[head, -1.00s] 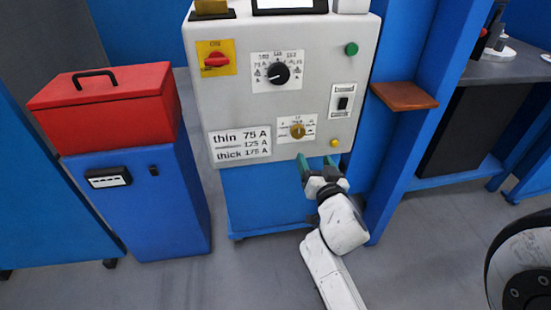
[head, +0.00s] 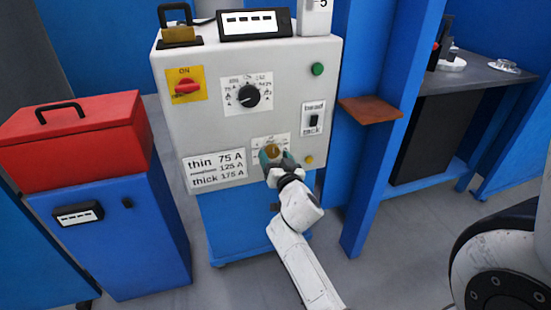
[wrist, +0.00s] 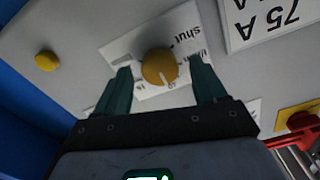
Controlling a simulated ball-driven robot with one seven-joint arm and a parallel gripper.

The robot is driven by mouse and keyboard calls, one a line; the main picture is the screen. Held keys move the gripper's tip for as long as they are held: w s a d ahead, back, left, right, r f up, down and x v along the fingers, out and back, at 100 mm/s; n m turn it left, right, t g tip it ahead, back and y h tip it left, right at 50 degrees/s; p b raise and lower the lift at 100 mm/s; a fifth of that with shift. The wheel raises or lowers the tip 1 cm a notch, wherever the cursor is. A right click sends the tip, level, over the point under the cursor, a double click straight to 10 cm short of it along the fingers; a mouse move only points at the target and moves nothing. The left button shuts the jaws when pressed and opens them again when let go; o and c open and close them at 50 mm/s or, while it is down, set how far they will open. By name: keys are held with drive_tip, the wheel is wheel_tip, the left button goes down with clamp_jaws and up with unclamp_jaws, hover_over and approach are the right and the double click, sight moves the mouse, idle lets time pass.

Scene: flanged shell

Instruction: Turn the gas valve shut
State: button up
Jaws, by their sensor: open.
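The gas valve is a round brass-coloured knob (head: 271,151) on a white label, low on the front of a grey panel. It shows large in the wrist view (wrist: 159,67), with a pale pointer line on its face and the word "shut" on the label beside it. My gripper (head: 275,158) is open in front of the knob. In the wrist view its two green fingers (wrist: 165,80) stand on either side of the knob, with gaps showing; I cannot tell whether either finger touches it. The gripper partly hides the label in the head view.
The grey panel (head: 215,122) also carries a red switch (head: 187,87), a black dial (head: 249,96), a black rocker switch (head: 313,121), a green button (head: 317,69) and a yellow button (head: 308,160). A brown shelf (head: 370,110) juts out at right. A red box (head: 75,140) stands at left.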

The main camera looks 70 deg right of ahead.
drive_tip(key=shift+d, duration=0.1)
drive_tip(key=shift+c, duration=0.4)
drive_tip(key=c, duration=1)
drive_tip(key=shift+w, duration=0.1)
drive_tip(key=n, duration=1.2)
drive_tip(key=shift+p, duration=0.35)
drive_tip(key=n+p, duration=0.1)
drive_tip(key=n, duration=1)
drive_tip(key=shift+n+p, duration=0.3)
drive_tip(key=shift+n, duration=0.1)
